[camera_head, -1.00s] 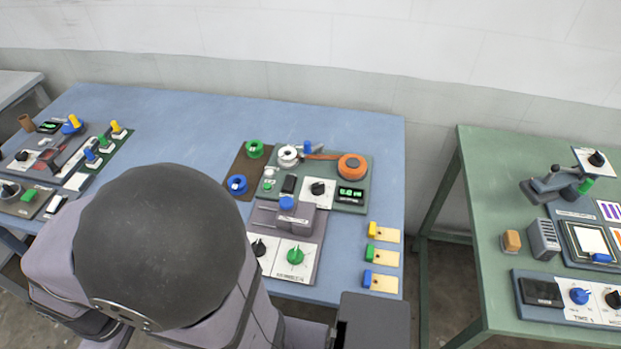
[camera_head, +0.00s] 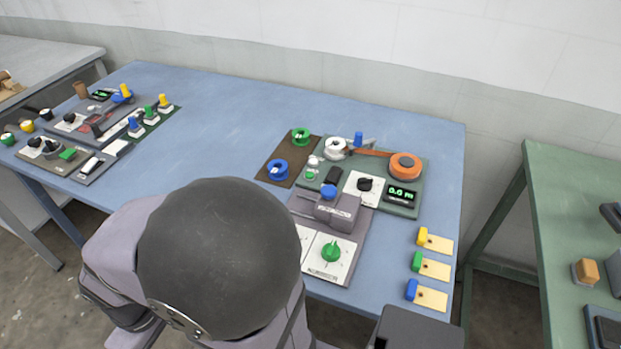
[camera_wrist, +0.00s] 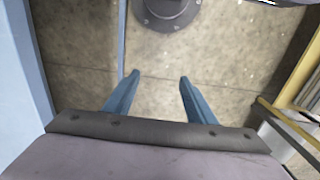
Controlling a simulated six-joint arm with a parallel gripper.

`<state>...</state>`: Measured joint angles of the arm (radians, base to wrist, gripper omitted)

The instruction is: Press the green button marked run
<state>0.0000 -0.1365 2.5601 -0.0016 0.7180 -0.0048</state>
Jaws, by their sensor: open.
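No label reading "run" can be made out in either view. Green parts in the head view include a small green block (camera_head: 67,154) on the left station, a small green knob (camera_head: 310,175) on the middle station, and a larger green dial (camera_head: 331,251) on that station's front white plate. I cannot tell which, if any, is the run button. My gripper (camera_wrist: 158,80) shows in the wrist view with its two blue fingers apart and nothing between them. It is over bare concrete floor, away from the stations. The gripper is not visible in the head view.
A blue table (camera_head: 220,105) carries both stations, with clear surface between them. Three coloured-ended tags (camera_head: 436,269) lie along its right side. A green table (camera_head: 570,200) stands right, across a gap. The wrist view shows a round dark base (camera_wrist: 165,12) on the floor.

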